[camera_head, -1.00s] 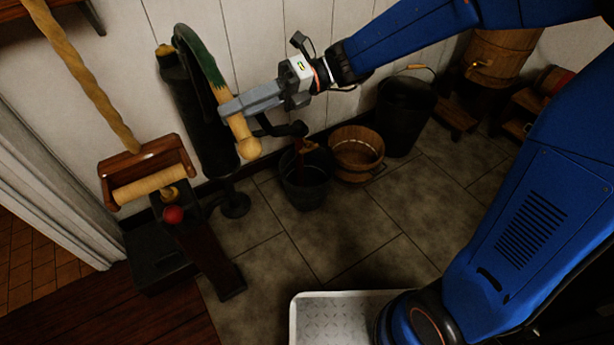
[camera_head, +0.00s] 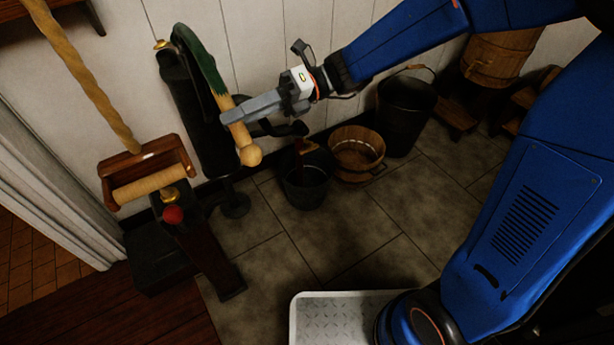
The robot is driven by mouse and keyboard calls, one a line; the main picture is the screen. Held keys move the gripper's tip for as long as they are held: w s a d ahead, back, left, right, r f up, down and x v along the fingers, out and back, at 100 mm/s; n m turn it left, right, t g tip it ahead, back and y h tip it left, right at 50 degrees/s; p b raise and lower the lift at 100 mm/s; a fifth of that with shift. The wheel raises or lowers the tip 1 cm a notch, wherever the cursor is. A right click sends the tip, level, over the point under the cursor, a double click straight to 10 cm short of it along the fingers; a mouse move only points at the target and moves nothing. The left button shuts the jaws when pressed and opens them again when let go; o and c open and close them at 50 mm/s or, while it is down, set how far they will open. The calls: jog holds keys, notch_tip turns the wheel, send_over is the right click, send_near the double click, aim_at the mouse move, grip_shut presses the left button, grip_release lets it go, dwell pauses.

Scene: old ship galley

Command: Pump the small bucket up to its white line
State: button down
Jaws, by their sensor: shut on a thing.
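The hand pump (camera_head: 196,120) stands dark against the white wall, with a curved handle that is green above and pale wood below (camera_head: 240,140). My gripper (camera_head: 232,115) is shut on the wooden part of the handle, above its knobbed end. The dark spout (camera_head: 290,129) points right over the small bucket (camera_head: 305,192), which stands upright on the floor. A reddish-brown streak (camera_head: 301,151) shows between the spout and the bucket, like rusty water. The bucket's inside is too dark to tell its level, and I cannot make out a white line.
A wooden tub (camera_head: 357,152) and a larger black bucket (camera_head: 405,112) stand right of the small bucket. A dark stand with a red ball (camera_head: 173,214) is at left. A pale tray (camera_head: 338,325) lies in front. The tiled floor between is clear.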

jog(key=shift+w+a+f+n, duration=0.1)
jog(key=shift+f+n, duration=0.2)
jog(key=shift+f, duration=0.7)
jog(key=shift+w+a+f+n, duration=0.1)
jog(key=shift+f+n, duration=0.2)
jog(key=shift+f, duration=0.65)
jog(key=shift+w+f, duration=0.1)
jog(key=shift+f, duration=0.1)
jog(key=w+a+f+n+y, duration=0.1)
jog(key=w+a+f+n, duration=0.1)
jog(key=f, duration=0.6)
jog(key=shift+w+n+t, duration=0.3)
jog(key=shift+w+n, duration=0.35)
jog(key=shift+n, duration=0.05)
jog(key=c, duration=1.2)
grip_release()
jog(key=shift+o, duration=0.2)
jog(key=shift+d+r, duration=0.1)
